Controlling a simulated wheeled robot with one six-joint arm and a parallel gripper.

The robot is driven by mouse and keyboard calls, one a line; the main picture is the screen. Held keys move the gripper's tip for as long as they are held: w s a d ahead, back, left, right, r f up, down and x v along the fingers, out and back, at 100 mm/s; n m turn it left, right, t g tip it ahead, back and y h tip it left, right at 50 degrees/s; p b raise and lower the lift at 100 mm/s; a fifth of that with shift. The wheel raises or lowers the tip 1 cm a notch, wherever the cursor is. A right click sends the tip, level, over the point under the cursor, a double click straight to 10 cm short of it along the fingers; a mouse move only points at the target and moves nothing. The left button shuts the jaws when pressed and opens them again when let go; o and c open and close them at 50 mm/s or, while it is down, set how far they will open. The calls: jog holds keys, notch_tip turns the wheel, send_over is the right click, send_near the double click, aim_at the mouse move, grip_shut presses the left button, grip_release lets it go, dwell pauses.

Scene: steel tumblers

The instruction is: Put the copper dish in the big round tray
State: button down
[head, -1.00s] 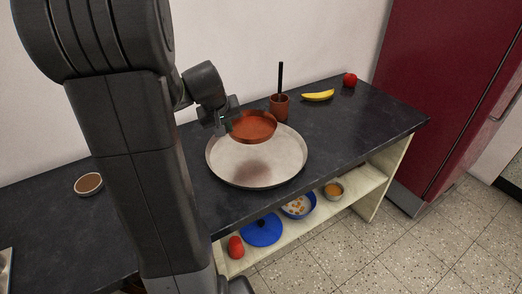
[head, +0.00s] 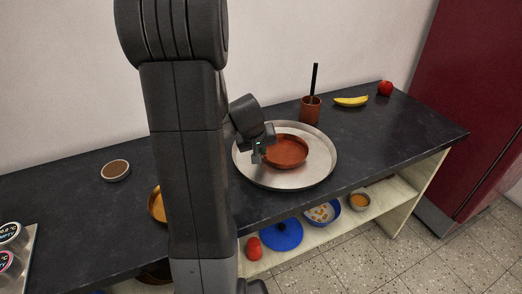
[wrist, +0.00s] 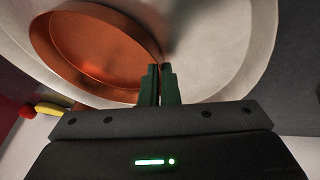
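My gripper (head: 262,151) is at the dish's left edge. In the wrist view the green fingers (wrist: 160,84) are close together at the rim of the copper dish (wrist: 95,50), with the pale tray (wrist: 225,40) beneath. The fingers look shut on that rim. Part of the tray's left side is hidden by my arm.
A brown cup with a dark stick (head: 311,109), a banana (head: 351,101) and a red apple (head: 385,88) stand behind the tray. A small bowl (head: 116,171) and a partly hidden golden dish (head: 156,205) are at left. The worktop right of the tray is clear.

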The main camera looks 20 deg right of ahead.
jog(key=shift+f, duration=0.1)
jog(key=c, duration=1.7)
grip_release()
jog(key=shift+r, duration=0.4)
jog(key=p+v, duration=0.1)
jog(key=v, duration=1)
jog(key=shift+s+a+r+p, duration=0.2)
jog(key=shift+p, duration=0.2)
